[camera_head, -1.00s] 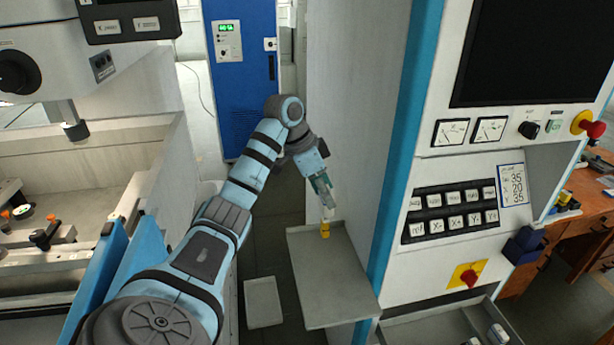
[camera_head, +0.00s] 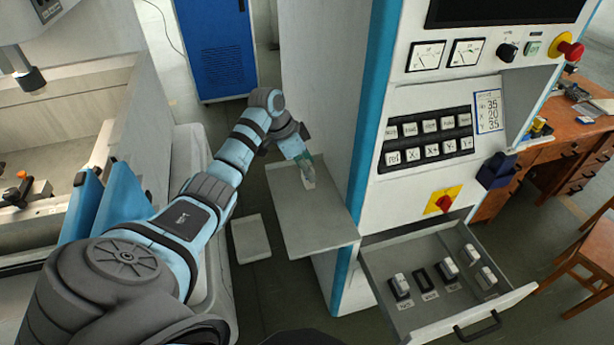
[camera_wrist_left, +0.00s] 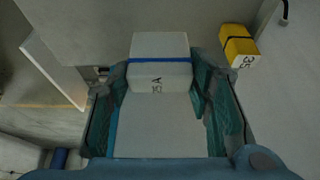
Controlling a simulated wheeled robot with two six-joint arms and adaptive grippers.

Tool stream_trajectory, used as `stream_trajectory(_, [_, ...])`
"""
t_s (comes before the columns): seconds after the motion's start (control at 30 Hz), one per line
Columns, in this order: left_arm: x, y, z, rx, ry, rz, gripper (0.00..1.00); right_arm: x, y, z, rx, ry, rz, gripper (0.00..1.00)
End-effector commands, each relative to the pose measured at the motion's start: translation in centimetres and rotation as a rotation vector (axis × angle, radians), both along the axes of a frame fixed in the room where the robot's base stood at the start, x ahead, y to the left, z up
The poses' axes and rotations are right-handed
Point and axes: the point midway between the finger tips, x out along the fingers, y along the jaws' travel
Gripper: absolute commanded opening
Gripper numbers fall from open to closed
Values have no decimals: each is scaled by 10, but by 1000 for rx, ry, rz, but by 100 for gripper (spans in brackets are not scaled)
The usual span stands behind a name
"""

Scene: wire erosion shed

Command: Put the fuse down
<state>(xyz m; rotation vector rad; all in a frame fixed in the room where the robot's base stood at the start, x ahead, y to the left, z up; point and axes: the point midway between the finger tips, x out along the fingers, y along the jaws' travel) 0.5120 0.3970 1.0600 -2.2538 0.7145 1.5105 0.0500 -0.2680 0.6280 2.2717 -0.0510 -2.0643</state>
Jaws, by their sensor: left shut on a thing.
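My left gripper (camera_head: 307,172) is shut on a white block-shaped fuse (camera_wrist_left: 160,62) with a blue band and a dark marking that is hard to read. In the head view the fuse (camera_head: 309,184) hangs below the fingertips, over the far part of the grey side shelf (camera_head: 312,232). I cannot tell whether it touches the shelf. In the left wrist view a yellow fuse (camera_wrist_left: 238,45) with a black band and the marking 35 is to the right of the held fuse, apart from it. The yellow fuse is not visible in the head view now. My right gripper is not in view.
The machine cabinet (camera_head: 335,100) rises close to the right of the shelf. An open drawer (camera_head: 405,295) holds several white-topped fuse holders and a black one without a white top. A pale plate (camera_head: 251,238) lies on the floor left of the shelf. The shelf's front part is bare.

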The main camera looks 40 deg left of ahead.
Motion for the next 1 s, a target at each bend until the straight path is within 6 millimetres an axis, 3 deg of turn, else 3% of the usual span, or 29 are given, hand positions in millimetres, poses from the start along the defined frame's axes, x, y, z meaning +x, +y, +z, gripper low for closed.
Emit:
stream_trajectory(0.13, [-3, 2, -23, -1, 3, 6, 17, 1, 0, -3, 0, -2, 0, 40])
stream_trajectory(0.27, [-1, 2, -52, 0, -2, 5, 17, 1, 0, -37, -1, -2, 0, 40])
stream_trajectory(0.33, [-1, 2, -54, 0, -1, 4, 17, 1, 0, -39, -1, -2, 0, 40])
stream_trajectory(0.37, [-1, 2, -52, 0, -1, 4, 12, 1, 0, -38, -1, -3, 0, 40])
stream_trajectory(0.6, [-2, 2, -50, 0, 0, 4, 12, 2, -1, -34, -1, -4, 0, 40])
stream_trajectory(0.63, [-2, 2, -50, 0, 0, 4, 49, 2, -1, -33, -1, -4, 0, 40])
stream_trajectory(0.73, [-2, 2, -49, 0, 0, 4, 65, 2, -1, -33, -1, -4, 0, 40])
stream_trajectory(1.0, [-1, 2, -49, 0, -1, 4, 66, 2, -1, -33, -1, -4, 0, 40])
